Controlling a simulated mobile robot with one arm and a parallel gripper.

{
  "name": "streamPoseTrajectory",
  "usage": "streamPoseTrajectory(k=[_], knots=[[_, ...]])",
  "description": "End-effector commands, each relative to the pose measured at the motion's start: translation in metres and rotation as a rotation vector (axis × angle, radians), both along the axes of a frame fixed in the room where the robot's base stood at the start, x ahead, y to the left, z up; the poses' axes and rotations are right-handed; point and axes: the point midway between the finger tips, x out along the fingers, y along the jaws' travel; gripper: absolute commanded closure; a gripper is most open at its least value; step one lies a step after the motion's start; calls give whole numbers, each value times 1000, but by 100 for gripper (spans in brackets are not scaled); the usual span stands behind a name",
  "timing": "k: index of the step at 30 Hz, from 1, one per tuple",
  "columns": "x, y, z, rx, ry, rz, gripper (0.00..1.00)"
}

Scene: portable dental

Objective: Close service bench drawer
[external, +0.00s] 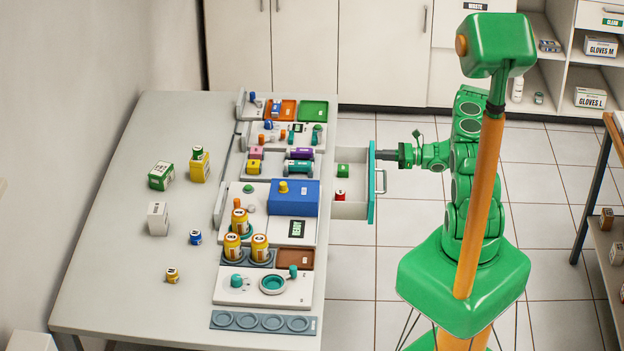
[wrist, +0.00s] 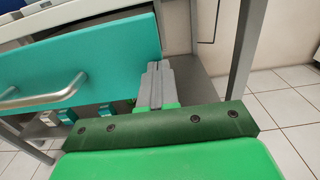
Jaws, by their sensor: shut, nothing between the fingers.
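The service bench drawer (external: 349,209) stands pulled out from the right side of the bench in the external view. Inside it are a small green item (external: 343,170) and a small red item (external: 340,196). Its teal front (external: 372,184) carries a metal handle (external: 381,182), also visible in the wrist view (wrist: 48,93). My gripper (external: 379,154) is shut and empty, with its tips at the far end of the teal front. In the wrist view my gripper (wrist: 153,68) is by the right end of the front (wrist: 100,57); I cannot tell whether they touch.
The service bench (external: 110,230) holds several trays, bottles and small boxes. A shelf rack (external: 600,185) stands at the far right and cabinets (external: 380,50) line the back wall. The tiled floor (external: 350,262) in front of the drawer is clear. A bench leg (wrist: 243,45) stands right of my gripper.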

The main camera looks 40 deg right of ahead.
Motion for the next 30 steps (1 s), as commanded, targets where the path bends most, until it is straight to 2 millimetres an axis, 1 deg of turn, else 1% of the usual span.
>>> streamPoseTrajectory(k=[1, 19, 24, 30], knots=[[7, 8, 0, 0, 0, 3, 100], [76, 77, 0, -3, 0, 4, 100], [92, 92, 0, -3, 0, 2, 100], [105, 104, 0, -1, 0, 1, 100]])
